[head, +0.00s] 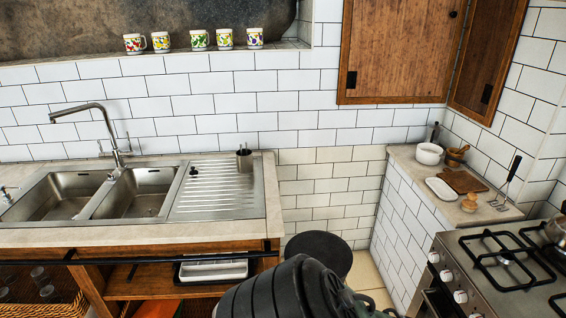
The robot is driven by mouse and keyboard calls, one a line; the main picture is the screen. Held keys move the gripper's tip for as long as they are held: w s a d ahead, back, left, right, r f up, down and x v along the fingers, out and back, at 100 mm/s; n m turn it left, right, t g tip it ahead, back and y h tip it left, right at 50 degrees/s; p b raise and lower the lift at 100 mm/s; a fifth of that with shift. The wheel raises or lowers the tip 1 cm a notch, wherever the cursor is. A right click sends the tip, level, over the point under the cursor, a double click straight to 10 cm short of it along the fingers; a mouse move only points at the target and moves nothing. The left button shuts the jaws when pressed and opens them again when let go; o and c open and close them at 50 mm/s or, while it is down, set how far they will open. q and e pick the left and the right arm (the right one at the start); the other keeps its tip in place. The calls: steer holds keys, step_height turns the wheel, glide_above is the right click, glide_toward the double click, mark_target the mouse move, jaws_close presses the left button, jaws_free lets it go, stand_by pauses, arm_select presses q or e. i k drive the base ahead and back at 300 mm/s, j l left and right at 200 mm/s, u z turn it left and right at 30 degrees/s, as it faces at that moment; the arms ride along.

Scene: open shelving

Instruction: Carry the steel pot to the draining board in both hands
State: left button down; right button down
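The draining board (217,190) is a ribbed steel surface to the right of two sink basins, in the middle left of the head view. A shiny steel vessel (541,236), which may be the steel pot, stands on the hob at the right edge. The frame cuts it off, so its full shape and handles are hidden. A black ribbed part of my own arm shows at the bottom centre. Neither of my grippers can be made out.
A dark cylindrical holder (244,161) stands at the draining board's back right corner. The gas hob (459,245) is at the right. A side counter (419,178) holds a white bowl, wooden board and utensils. A round black top (318,250) sits low in the gap between counters.

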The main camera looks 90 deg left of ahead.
mark_target(218, 196)
steer(key=u, duration=0.45)
steer(key=j+u, duration=0.1)
steer(key=u, duration=0.75)
steer(key=j+u, duration=0.15)
steer(key=u, duration=0.75)
steer(key=j+u, duration=0.15)
steer(key=u, duration=0.25)
steer(key=i+j+u, duration=0.15)
steer(key=u, duration=0.3)
steer(key=i, duration=0.65)
steer(key=i+j, duration=0.15)
steer(key=i, duration=0.5)
